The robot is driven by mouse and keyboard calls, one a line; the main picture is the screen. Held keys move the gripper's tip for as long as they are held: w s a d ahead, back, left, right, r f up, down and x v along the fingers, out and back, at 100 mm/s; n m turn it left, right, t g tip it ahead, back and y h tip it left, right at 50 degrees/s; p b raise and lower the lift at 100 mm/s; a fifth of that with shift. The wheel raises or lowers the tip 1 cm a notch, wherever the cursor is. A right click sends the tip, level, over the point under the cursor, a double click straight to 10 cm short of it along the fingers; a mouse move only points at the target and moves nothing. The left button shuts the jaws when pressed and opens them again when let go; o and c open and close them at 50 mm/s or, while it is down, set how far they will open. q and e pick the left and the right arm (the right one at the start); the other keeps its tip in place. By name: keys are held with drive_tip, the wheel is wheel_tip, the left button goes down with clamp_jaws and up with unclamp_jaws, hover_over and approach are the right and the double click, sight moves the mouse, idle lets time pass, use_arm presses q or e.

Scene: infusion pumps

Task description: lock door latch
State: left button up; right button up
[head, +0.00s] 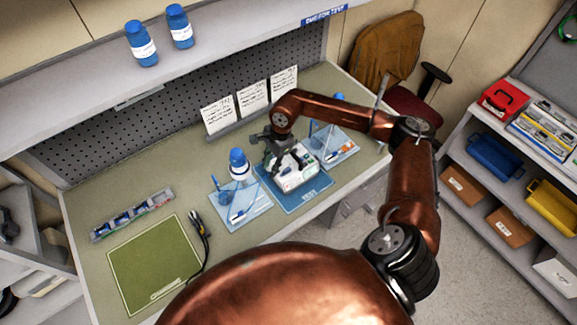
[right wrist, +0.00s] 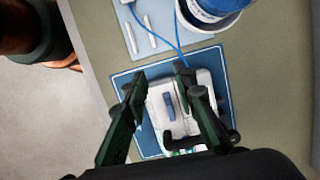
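A white infusion pump (head: 296,178) sits on the blue mat marked TEST (head: 308,199) on the workbench. In the right wrist view the pump (right wrist: 186,123) shows a blue bar (right wrist: 169,106) on its upper face; I cannot tell for sure that this is the door latch or how it is set. My right gripper (head: 272,146) is at the pump's back side, pointing down. In the right wrist view its fingers (right wrist: 160,78) are apart, one on each side of the pump's upper part, with nothing held between them. My left gripper is not in view.
A blue-capped bottle (head: 239,164) stands on a light-blue tray (head: 250,212) left of the pump. Another tray (head: 343,145) with supplies lies to its right. Note cards (head: 252,96) stand behind. A green mat (head: 155,268) and a probe (head: 200,225) lie at the left.

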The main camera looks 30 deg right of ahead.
sight(288, 168)
drive_tip(key=d+h, duration=0.1)
drive_tip(key=d, duration=0.4)
drive_tip(key=d+h, duration=0.1)
drive_tip(key=d, duration=0.1)
drive_tip(key=shift+w+d+r+h, duration=0.2)
drive_tip(key=shift+d+r+h, duration=0.1)
drive_tip(key=shift+d+r, duration=0.1)
wheel_tip(288, 168, down, 7)
drive_tip(key=shift+a+r+p, duration=0.1)
drive_tip(key=shift+r+p, duration=0.05)
drive_tip(key=shift+p, duration=0.75)
drive_tip(key=shift+f, duration=0.35)
drive_tip(key=shift+c, duration=0.2)
clamp_jaws()
